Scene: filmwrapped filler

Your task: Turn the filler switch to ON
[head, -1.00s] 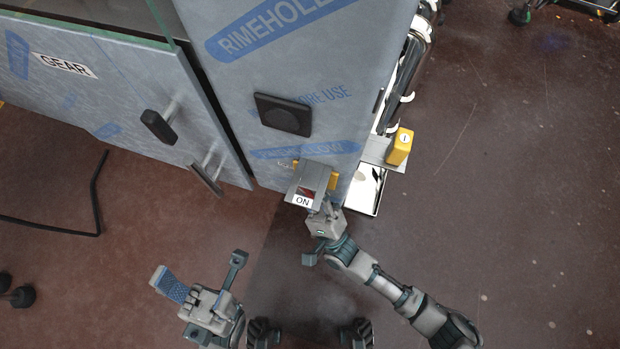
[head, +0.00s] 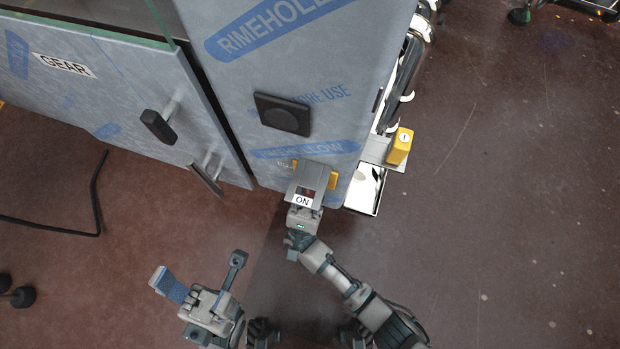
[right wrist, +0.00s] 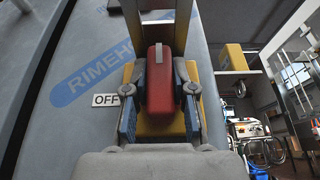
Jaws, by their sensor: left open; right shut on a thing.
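The filler switch has a red knob (right wrist: 161,85) on a yellow plate (right wrist: 158,124), with a pale mark at the knob's top end. An OFF label (right wrist: 105,100) is left of it in the right wrist view. In the head view a grey hood with an ON label (head: 303,200) covers most of the switch. My right gripper (right wrist: 160,98) is shut on the red knob, one finger on each side; the hood hides its fingertips in the head view. My left gripper (head: 203,273) is open and empty, low and left of the switch.
The film-wrapped cabinet (head: 230,95) fills the upper middle. A black square fixture (head: 283,114) sits above the switch. Door handles (head: 207,175) stick out at the left. A yellow box (head: 400,146) is on the right. The brown floor is open at the right.

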